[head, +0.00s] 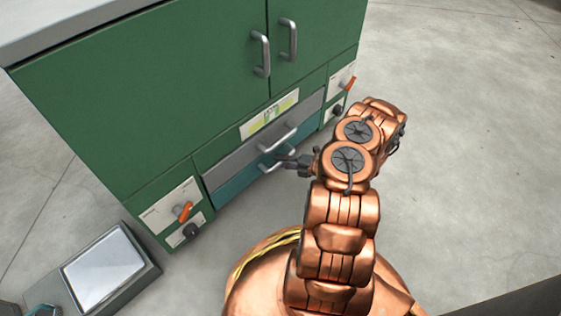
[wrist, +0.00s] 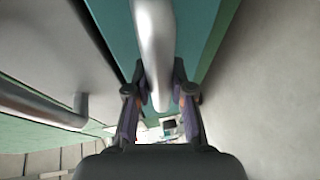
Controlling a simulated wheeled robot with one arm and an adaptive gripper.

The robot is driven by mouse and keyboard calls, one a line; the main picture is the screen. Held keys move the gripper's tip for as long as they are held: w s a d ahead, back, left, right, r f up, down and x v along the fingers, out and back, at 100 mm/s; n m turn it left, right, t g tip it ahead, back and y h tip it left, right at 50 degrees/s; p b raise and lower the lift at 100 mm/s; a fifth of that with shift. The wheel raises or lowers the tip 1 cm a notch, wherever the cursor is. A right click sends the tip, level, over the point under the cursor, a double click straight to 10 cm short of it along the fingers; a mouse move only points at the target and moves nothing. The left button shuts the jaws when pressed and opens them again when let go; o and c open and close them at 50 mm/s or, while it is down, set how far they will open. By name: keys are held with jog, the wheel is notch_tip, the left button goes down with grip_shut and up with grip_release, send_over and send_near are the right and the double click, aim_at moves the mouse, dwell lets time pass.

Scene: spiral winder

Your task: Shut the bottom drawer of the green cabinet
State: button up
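The green cabinet (head: 160,85) fills the left of the head view. Its bottom drawer (head: 236,186) has a teal front with a silver bar handle (wrist: 155,40), below a grey drawer (head: 232,158). My gripper (head: 285,162) is at the teal drawer's handle. In the wrist view, the handle passes between the two fingers of my gripper (wrist: 158,88), which are close in on both sides of it and look shut on it. The teal front (wrist: 205,30) shows behind the handle. My arm and gripper hide the drawer's right part, and how far it stands out is hard to tell.
Panels with orange knobs flank the drawers, one at lower left (head: 183,211) and one at right (head: 349,84). A grey box with a pale screen (head: 104,270) is on the floor at lower left. The floor right of the cabinet is clear.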

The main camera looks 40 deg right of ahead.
jog(key=o, duration=0.5)
jog(key=shift+w, duration=0.1)
jog(key=shift+c, duration=0.2)
jog(key=v, duration=1.2)
jog(key=shift+d+r, duration=0.1)
